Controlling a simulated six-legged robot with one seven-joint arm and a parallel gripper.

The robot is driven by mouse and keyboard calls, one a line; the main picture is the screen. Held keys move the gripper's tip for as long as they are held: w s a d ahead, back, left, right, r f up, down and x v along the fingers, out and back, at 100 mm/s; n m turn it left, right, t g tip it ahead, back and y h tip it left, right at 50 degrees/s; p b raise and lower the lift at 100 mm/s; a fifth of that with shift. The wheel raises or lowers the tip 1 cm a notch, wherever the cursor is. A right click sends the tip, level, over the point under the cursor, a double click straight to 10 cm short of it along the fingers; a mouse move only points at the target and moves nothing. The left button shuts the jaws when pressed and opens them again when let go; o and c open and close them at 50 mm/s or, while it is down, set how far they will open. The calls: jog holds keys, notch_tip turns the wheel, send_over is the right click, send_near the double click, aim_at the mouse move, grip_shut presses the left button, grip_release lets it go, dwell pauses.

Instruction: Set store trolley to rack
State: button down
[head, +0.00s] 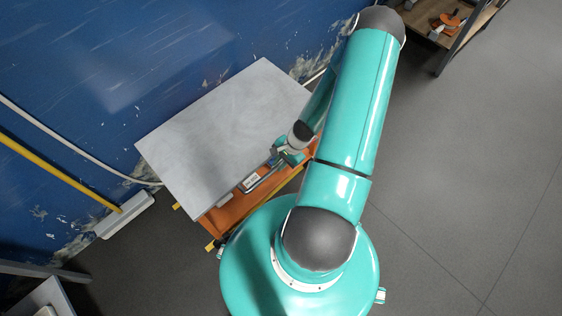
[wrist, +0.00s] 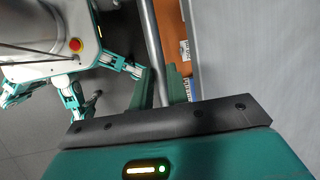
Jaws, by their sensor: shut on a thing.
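The trolley (head: 228,125) has a flat grey top and an orange body (head: 232,214), and stands against the blue wall. My gripper (head: 283,158) is at its near side and is shut on the trolley's metal handle bar (head: 262,181). In the wrist view the bar (wrist: 152,40) runs between the fingers of my gripper (wrist: 160,88), with the grey top (wrist: 240,50) to the right. A dark-framed wooden shelf unit (head: 465,28), which may be the rack, shows at the top right. My arm hides part of the trolley's right side.
Part of another grey structure (head: 45,285) shows at the lower left. The grey floor (head: 470,170) on the right is clear.

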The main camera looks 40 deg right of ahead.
jog(key=shift+a, duration=0.3)
jog(key=c, duration=1.4)
grip_release()
jog(key=shift+o, duration=0.2)
jog(key=shift+d, duration=0.1)
jog(key=shift+d+r, duration=0.1)
jog(key=shift+d+r, duration=0.15)
jog(key=shift+r, duration=0.15)
jog(key=v, duration=1.3)
